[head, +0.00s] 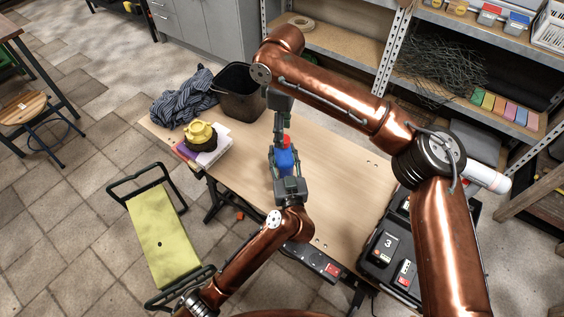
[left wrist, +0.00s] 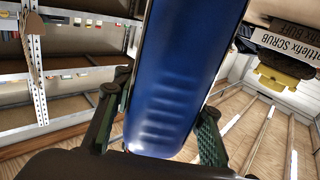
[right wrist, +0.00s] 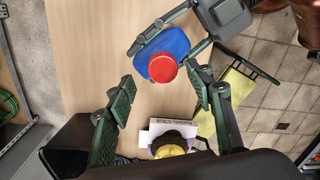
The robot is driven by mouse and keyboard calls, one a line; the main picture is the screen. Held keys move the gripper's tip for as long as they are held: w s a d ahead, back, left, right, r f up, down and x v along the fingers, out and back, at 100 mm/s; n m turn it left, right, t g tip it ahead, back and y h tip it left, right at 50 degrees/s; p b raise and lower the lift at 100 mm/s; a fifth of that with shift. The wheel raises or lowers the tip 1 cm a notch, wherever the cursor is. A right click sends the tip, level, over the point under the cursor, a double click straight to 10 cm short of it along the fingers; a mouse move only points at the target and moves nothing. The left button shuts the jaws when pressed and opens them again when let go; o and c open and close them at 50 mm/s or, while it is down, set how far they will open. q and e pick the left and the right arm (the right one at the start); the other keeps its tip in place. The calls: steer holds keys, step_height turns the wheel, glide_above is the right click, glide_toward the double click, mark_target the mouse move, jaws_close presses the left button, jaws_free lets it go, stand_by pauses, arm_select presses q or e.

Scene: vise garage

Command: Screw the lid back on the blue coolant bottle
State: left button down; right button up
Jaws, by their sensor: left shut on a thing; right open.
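The blue coolant bottle (head: 285,162) stands on the wooden workbench (head: 330,165) in the head view. Its red lid (head: 286,141) sits on top of the neck; I cannot tell how tightly. My left gripper (head: 284,168) is shut around the bottle's body. In the left wrist view the blue bottle (left wrist: 178,75) fills the middle between the finger pads. My right gripper (right wrist: 160,98) is open and empty above the bottle, pointing down. In the right wrist view the red lid (right wrist: 162,68) lies just beyond the fingertips, apart from them, with the blue bottle (right wrist: 170,42) beneath.
A dark bin (head: 240,98), a striped cloth (head: 183,98) and a yellow brush-like item (head: 199,134) on boxes stand at the bench's left end. A black case (head: 388,250) lies at the right. The bench middle is clear. A yellow-green kneeler (head: 160,230) stands on the floor.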

mark_target(286, 172)
arm_select(q)
steer(key=shift+r, duration=0.2)
arm_select(e)
step_height(286, 172, up, 9)
steer(key=shift+f, duration=0.2)
arm_select(q)
steer(key=c, duration=1.1)
jaws_free()
steer(key=shift+f, duration=0.1)
steer(key=shift+c, duration=0.2)
steer(key=s, duration=0.4)
steer(key=s+d, duration=0.1)
steer(key=s, duration=0.6)
steer(key=shift+s+d, duration=0.4)
